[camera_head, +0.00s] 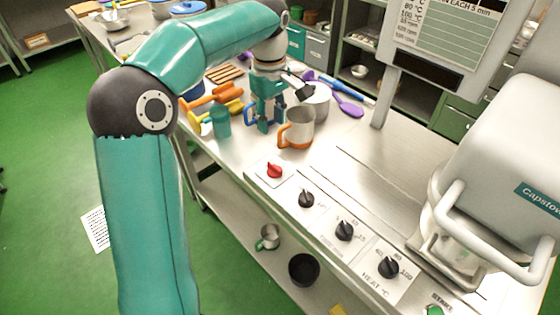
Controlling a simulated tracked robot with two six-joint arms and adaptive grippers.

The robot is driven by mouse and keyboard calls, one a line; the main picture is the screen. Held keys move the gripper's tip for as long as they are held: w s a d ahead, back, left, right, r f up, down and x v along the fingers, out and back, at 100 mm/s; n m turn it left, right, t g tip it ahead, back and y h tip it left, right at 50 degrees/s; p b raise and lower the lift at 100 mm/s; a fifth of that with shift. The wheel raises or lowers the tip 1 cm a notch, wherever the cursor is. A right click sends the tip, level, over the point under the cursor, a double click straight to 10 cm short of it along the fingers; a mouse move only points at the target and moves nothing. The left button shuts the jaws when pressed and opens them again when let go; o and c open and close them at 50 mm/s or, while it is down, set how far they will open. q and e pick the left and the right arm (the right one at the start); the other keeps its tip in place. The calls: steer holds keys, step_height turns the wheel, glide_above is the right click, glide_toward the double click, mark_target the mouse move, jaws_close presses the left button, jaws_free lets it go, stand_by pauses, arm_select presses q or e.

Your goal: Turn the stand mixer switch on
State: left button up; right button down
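A large rounded white machine (500,150) with a lettered teal label and a tubular white guard stands at the right. In front of it, a control panel (325,219) carries a red knob (274,170), three black knobs and a green start button (434,311). I cannot tell which control is the stand mixer's switch. My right gripper is out of view.
A post carries a sign (445,40) behind the panel. The steel surface (385,150) before the sign is clear.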

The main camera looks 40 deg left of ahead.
mark_target(275, 165)
arm_select(q)
steer(key=f, duration=1.6)
steer(key=shift+w+d, duration=0.2)
steer(key=shift+r, duration=0.1)
jaws_close()
